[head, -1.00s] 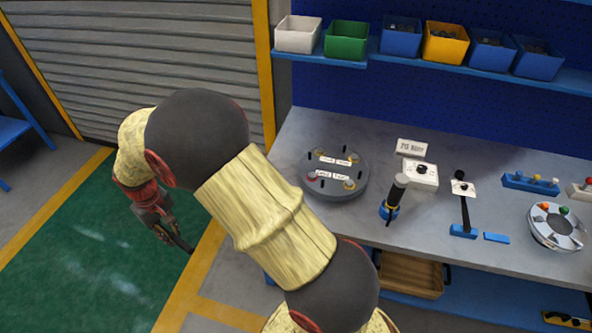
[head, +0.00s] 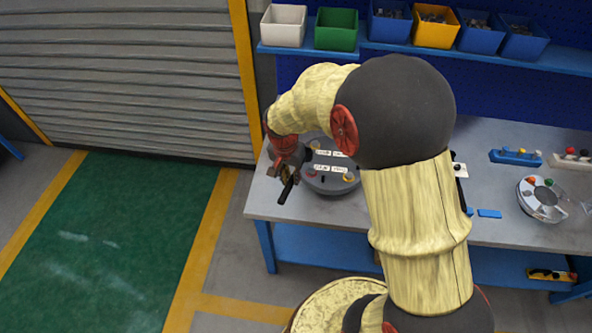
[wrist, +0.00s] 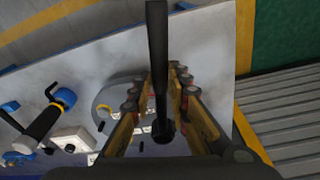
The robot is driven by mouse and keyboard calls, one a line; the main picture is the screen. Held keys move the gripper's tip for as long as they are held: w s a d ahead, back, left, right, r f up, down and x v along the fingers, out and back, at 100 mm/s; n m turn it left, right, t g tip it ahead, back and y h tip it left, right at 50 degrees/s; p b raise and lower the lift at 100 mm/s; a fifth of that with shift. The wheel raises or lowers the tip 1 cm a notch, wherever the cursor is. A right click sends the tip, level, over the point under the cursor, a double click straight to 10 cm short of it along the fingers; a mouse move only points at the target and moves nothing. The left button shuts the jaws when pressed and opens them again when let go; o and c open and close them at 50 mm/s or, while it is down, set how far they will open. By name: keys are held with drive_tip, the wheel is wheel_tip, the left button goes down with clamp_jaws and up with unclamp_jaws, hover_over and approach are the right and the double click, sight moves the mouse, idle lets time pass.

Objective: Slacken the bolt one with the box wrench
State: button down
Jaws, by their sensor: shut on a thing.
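My gripper (head: 284,174) is shut on a dark, bar-like tool, the box wrench (head: 287,190), over the left end of the bench. In the wrist view the wrench (wrist: 157,35) stands out lengthwise between the two fingers (wrist: 160,75). The round grey flanged shell (head: 330,187) is on the bench just right of my gripper, with white labels and yellow and red rings on top. My arm hides part of it. In the wrist view the shell (wrist: 118,86) is partly behind the fingers. I cannot read which bolt is bolt one. The wrench looks apart from the shell.
The grey workbench (head: 490,150) also carries a grey round fixture (head: 543,200) and a blue block (head: 515,157) at right. A blue shelf (head: 480,57) with several bins is above the back. A black-handled tool (wrist: 42,123) shows in the wrist view. Green floor (head: 130,230) lies left.

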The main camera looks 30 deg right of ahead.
drive_tip(key=shift+s+d+r+m, duration=0.3)
drive_tip(key=shift+s+r+m, duration=0.15)
drive_tip(key=shift+m, duration=0.35)
drive_tip(key=shift+f, duration=0.1)
drive_tip(key=shift+a, duration=0.15)
drive_tip(key=shift+f+b, duration=1.85)
drive_tip(key=shift+f, duration=0.7)
drive_tip(key=shift+f+b, duration=1.2)
drive_tip(key=shift+f, duration=0.2)
drive_tip(key=shift+s, duration=0.1)
